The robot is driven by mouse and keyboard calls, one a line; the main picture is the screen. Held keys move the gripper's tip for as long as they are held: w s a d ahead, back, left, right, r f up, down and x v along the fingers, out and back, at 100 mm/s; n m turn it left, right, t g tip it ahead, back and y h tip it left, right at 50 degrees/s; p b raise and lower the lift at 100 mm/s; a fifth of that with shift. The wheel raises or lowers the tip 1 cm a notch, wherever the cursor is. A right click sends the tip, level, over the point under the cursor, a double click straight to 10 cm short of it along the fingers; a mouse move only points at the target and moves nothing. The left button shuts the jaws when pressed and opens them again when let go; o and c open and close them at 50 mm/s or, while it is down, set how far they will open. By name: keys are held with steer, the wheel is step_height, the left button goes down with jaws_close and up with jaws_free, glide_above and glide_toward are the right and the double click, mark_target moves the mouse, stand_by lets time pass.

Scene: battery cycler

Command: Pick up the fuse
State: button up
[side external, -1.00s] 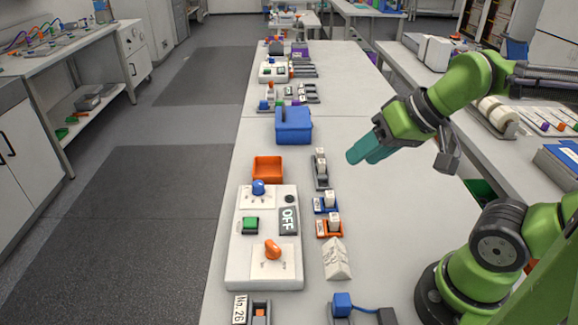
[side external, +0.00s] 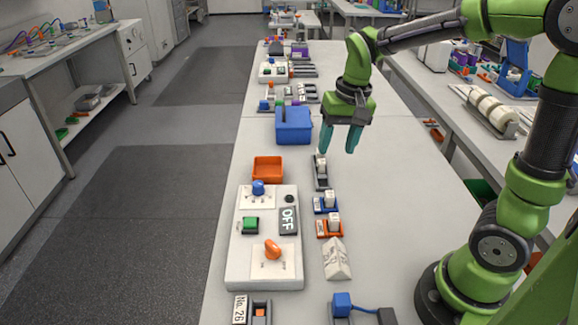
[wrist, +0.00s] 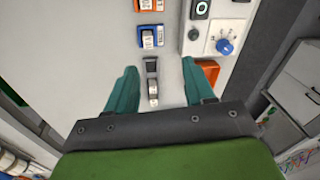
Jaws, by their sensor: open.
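A small white cylindrical piece, which looks like the fuse (side external: 321,164), sits in a narrow dark grey holder (side external: 322,183) on the table. In the wrist view the fuse (wrist: 153,90) and its holder (wrist: 151,66) lie between my two teal fingers, nearer the left one. My gripper (side external: 339,148) is open and empty, pointing down, with its fingertips near the far end of the holder in the side view. The gripper also shows in the wrist view (wrist: 168,75). I cannot tell the exact height of the fingertips above the fuse.
A blue holder (side external: 319,208) and an orange holder (side external: 322,233) carry similar white pieces nearby. An orange bin (side external: 267,169), a blue box (side external: 293,125) and a white control panel (side external: 236,270) with an OFF display stand to the left. The table right of the holders is clear.

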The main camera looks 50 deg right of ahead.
steer(key=w+d+m+g, duration=0.1)
steer(key=w+d+m, duration=0.1)
steer(key=w+d, duration=0.1)
glide_above(330, 194)
steer(key=shift+g+h, duration=0.3)
steer(key=shift+h, duration=0.1)
steer(key=f, duration=1.2)
steer(key=shift+w+d, duration=0.25)
steer(key=shift+d, duration=0.05)
steer(key=shift+s+a+f, duration=0.1)
steer(key=shift+a+f, duration=0.05)
steer(key=shift+f, duration=1.15)
steer(key=shift+s+a+f, duration=0.1)
steer(key=shift+f, duration=1.15)
jaws_close()
